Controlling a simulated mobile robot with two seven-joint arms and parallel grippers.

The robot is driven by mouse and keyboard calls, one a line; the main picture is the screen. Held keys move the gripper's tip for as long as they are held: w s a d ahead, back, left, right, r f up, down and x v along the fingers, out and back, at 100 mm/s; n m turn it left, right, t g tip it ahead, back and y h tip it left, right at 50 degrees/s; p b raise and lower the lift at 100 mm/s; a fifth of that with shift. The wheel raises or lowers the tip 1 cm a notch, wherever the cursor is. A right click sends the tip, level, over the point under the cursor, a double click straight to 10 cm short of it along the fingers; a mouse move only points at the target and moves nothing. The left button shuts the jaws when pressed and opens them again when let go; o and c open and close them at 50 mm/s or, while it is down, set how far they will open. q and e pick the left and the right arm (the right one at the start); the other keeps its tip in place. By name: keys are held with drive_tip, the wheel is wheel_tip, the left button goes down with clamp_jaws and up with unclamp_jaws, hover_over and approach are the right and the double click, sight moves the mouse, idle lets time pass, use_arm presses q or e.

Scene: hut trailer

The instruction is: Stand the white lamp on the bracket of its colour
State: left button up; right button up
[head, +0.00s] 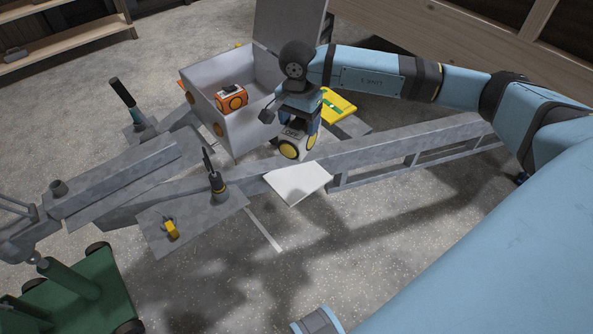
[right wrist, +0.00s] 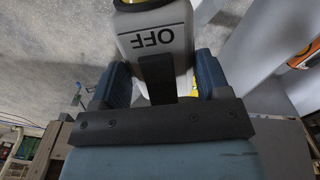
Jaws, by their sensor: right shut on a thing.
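My right gripper (head: 298,108) is shut on the white lamp (head: 299,133), which has round yellow lenses. In the right wrist view, the lamp (right wrist: 152,42) sits between the fingers (right wrist: 157,82), with the word OFF on its side. A white plate-like bracket (head: 298,183) juts from the trailer frame. In the head view, the lamp is just above and behind this bracket in the picture; I cannot tell how large the gap is. An orange lamp (head: 231,97) is in the open grey box. My left gripper is not in view.
The grey box (head: 246,128) stands open left of my right gripper. A yellow plate (head: 338,106) lies behind it. The trailer's long rail (head: 400,140) runs right. An upright black-handled part (head: 215,178) stands left of the white bracket. A green wheeled base (head: 80,295) is front left.

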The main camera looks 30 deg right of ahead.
drive_tip(key=d+m+b, duration=0.1)
drive_tip(key=w+d+f+m+b, duration=0.1)
drive_tip(key=b, duration=0.1)
drive_tip(key=shift+w+d+f+m, duration=0.15)
drive_tip(key=shift+w+m, duration=0.15)
drive_tip(key=shift+m, duration=0.1)
drive_tip(key=shift+w+d+m+b, duration=0.15)
drive_tip(key=shift+d+m+b, duration=0.2)
drive_tip(key=shift+b, duration=0.25)
drive_tip(key=shift+d+r+m, duration=0.15)
drive_tip(key=shift+r+m, duration=0.1)
drive_tip(key=shift+w+f+b, duration=0.1)
drive_tip(key=shift+f+b, duration=0.1)
drive_tip(key=shift+b, duration=0.1)
wheel_tip(320, 180, down, 19)
drive_tip(key=b, duration=0.3)
drive_tip(key=shift+f, duration=0.2)
drive_tip(key=o, duration=1.3)
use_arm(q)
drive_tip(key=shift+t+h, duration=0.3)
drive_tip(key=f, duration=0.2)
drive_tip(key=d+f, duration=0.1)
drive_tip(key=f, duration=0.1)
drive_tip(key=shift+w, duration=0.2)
